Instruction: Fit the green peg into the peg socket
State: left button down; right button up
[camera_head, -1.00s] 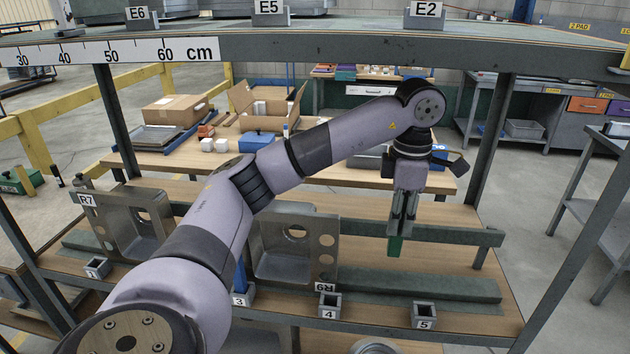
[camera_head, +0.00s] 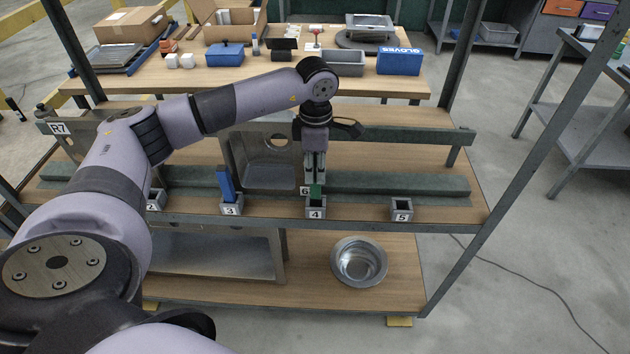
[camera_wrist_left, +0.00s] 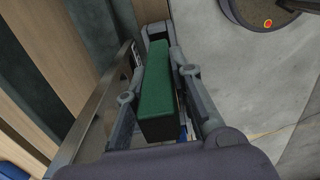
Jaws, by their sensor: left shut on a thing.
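My left gripper (camera_head: 315,176) points down and is shut on the green peg (camera_head: 316,191). The peg is upright, with its lower end right at the top of the peg socket marked 4 (camera_head: 316,208); I cannot tell whether it is inside the opening or just above it. In the left wrist view the green peg (camera_wrist_left: 156,95) sits between the two fingers (camera_wrist_left: 160,90), with a grey block beyond its far end. My right gripper is not in view.
A blue peg (camera_head: 226,184) stands in socket 3 (camera_head: 231,207). Socket 5 (camera_head: 402,210) is empty, and socket 2 (camera_head: 155,200) is partly hidden by my arm. A metal sink panel (camera_head: 262,160) leans behind. A round metal bowl (camera_head: 360,262) is on the lower shelf.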

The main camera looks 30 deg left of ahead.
aim_at(316, 187)
pick_arm(q)
jog(key=shift+f, duration=0.9)
notch_tip(316, 187, down, 4)
jog(key=shift+f+p, duration=0.1)
jog(key=shift+p, duration=0.5)
jog(key=shift+f, duration=0.1)
jog(key=c, duration=1.9)
grip_release()
jog(key=shift+f, duration=0.15)
jog(key=o, duration=0.5)
